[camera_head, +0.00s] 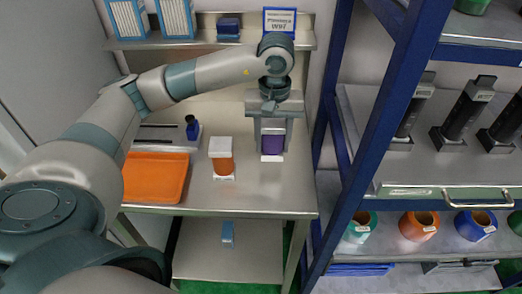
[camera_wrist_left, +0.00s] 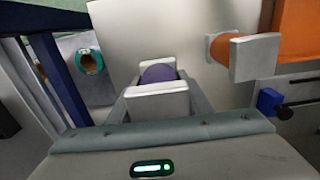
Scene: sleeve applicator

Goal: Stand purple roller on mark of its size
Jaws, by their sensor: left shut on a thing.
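The purple roller (camera_head: 272,143) is upright between the fingers of my left gripper (camera_head: 272,130), over the right part of the steel table. My left gripper is shut on it. An orange cylinder with a white block on top (camera_head: 223,165) stands to the left. My right gripper is not in view.
An orange tray (camera_head: 155,180) lies on the table's left. A dark blue bottle-like thing (camera_head: 192,128) stands behind it. A blue rack post (camera_head: 378,130) rises close to the table's right side. Several coloured rollers sit on the rack's lower shelf (camera_head: 400,250). The table front is clear.

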